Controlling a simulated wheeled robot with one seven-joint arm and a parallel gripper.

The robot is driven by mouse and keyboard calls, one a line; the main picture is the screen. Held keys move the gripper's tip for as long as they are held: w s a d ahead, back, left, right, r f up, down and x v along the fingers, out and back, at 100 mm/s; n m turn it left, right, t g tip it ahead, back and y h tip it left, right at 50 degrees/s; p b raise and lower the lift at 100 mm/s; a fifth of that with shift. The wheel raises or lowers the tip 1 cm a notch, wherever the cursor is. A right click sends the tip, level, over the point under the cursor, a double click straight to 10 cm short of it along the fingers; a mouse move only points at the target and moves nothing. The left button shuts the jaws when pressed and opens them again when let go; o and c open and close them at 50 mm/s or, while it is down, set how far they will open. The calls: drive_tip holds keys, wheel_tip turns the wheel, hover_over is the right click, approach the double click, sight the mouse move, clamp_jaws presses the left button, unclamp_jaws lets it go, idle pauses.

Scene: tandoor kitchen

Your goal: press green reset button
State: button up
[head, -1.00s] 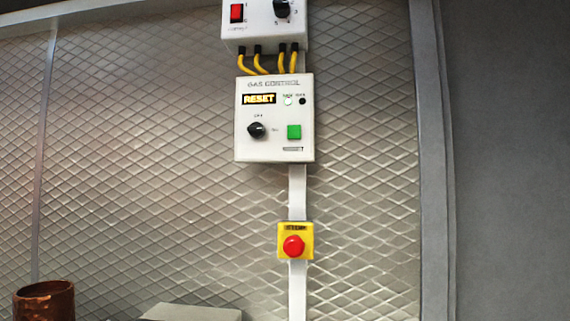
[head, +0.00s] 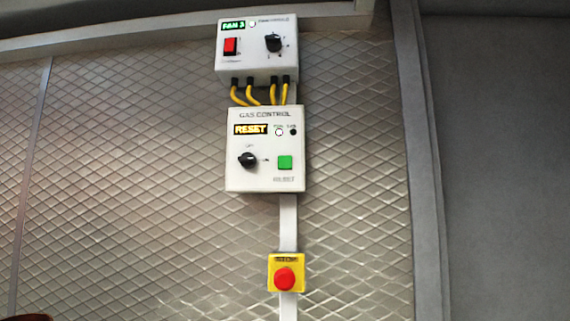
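The box's display (head: 251,129) reads RESET in yellow. A black knob (head: 248,160) sits to the left of the button. Two small indicators sit right of the display, one pale and one dark. Nothing covers the button. My gripper is not in view.
A fan control box (head: 228,67) with a red switch (head: 231,46) and black knob (head: 273,42) hangs above, joined by yellow cables (head: 254,95). A red stop button (head: 285,278) on a yellow box (head: 272,262) is below. The quilted metal wall (head: 130,170) is otherwise bare.

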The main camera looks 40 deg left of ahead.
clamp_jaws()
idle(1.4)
